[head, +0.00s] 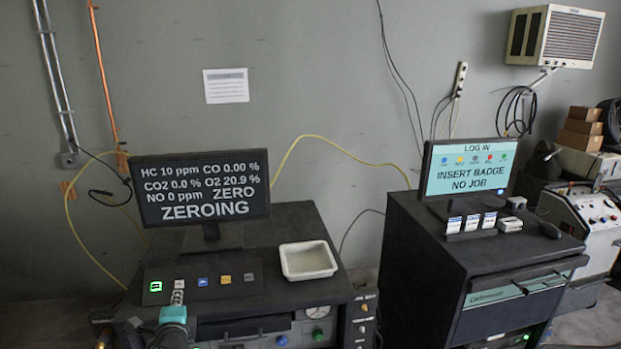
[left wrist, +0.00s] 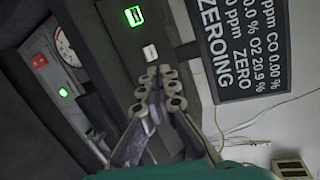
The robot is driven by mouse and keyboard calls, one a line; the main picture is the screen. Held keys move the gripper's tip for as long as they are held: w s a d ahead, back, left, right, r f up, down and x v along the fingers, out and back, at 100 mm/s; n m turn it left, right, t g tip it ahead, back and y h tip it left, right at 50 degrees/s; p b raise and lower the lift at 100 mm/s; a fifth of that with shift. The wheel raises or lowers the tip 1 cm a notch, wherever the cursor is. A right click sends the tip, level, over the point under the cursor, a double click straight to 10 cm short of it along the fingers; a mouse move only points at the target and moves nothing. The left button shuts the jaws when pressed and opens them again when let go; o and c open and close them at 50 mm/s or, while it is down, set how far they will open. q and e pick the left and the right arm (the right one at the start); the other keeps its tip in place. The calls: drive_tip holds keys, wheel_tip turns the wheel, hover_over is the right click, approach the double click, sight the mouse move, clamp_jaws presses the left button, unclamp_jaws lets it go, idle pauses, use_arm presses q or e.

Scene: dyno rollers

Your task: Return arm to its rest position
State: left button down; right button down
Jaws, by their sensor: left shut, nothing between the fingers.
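My left gripper (head: 178,296) is low in the head view, at the front of the analyser's button panel (head: 215,278), to the right of and apart from a green-lit button (head: 155,286). In the left wrist view its fingers (left wrist: 157,80) are together with nothing between them, and the lit button (left wrist: 133,16) and a pale button (left wrist: 150,52) lie beyond the fingertips. The monitor (head: 205,190) above reads ZEROING, with HC 10 ppm, CO 0.00 % and O2 20.9 %. My right gripper is in neither view.
A white tray (head: 308,261) stands empty on the dark cabinet, right of the buttons. A second black cabinet (head: 415,265) carries a screen (head: 468,168) reading INSERT BADGE, NO JOB, with several badges in front. A gap separates the cabinets. Yellow cable (head: 340,146) hangs along the wall.

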use_arm(q)
drive_tip(key=s+d+f+n+g+h+b, duration=0.3)
drive_tip(key=s+d+f+n, duration=0.5)
drive_tip(key=s, duration=0.3)
drive_tip(key=s+d+f+n+g+h+b, duration=0.3)
drive_tip(key=s+d+f+n, duration=0.4)
drive_tip(key=s, duration=0.5)
wheel_tip(320, 180, down, 3)
drive_tip(key=d+g+b, duration=0.1)
drive_tip(key=d+b, duration=0.1)
drive_tip(key=shift+s+d+n+b, duration=0.25)
drive_tip(key=shift+d+n+b, duration=0.1)
drive_tip(key=shift+d+n, duration=0.05)
idle(4.9)
